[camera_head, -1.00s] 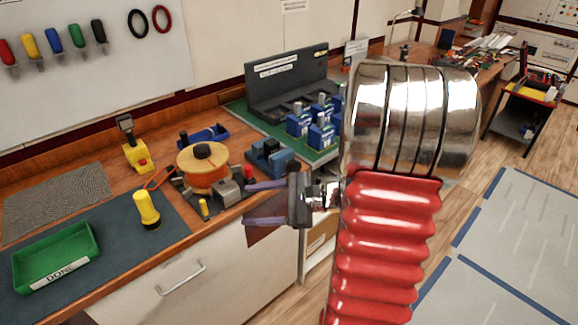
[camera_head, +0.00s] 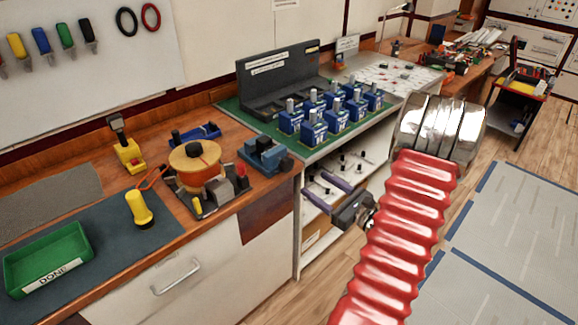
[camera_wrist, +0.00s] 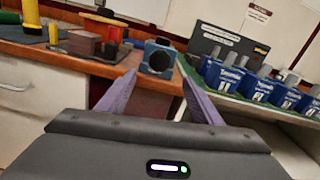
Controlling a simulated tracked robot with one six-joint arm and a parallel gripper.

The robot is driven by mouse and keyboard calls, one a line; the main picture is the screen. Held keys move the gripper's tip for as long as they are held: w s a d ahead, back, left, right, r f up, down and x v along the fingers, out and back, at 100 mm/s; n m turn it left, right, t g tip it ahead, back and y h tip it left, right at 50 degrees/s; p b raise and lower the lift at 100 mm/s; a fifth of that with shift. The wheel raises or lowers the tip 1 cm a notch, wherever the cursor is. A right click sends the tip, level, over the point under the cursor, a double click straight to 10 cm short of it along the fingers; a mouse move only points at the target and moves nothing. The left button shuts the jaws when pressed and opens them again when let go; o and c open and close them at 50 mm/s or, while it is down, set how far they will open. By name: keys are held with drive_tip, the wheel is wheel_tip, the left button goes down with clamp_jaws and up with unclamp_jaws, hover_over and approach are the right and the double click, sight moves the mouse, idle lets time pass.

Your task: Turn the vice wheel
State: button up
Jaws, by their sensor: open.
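The small blue vice (camera_head: 263,153) sits on the wooden bench near its right front corner. Its dark round wheel (camera_head: 287,164) is on the right side. In the wrist view the vice (camera_wrist: 164,44) is ahead, with the dark round end facing me between my fingers. My gripper (camera_head: 312,184) is open and empty, with two purple fingers pointing toward the bench. It is right of the vice and lower in the head picture, apart from it, in front of the open shelves.
An orange-topped spool (camera_head: 196,165) and a yellow torch (camera_head: 139,208) stand left of the vice. Several blue breakers (camera_head: 312,130) stand on the green mat at right. A green tray (camera_head: 48,260) is at far left. The floor at right is clear.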

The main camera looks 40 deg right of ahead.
sight(290, 167)
drive_tip(key=shift+w, duration=0.15)
drive_tip(key=w, duration=1.3)
drive_tip(key=shift+w+a, duration=0.25)
drive_tip(key=shift+w, duration=0.05)
drive_tip(key=shift+c, duration=0.5)
drive_tip(key=c, duration=0.9)
drive_tip(key=shift+d, duration=0.2)
drive_tip(key=shift+c, duration=0.3)
drive_tip(key=shift+a, duration=0.1)
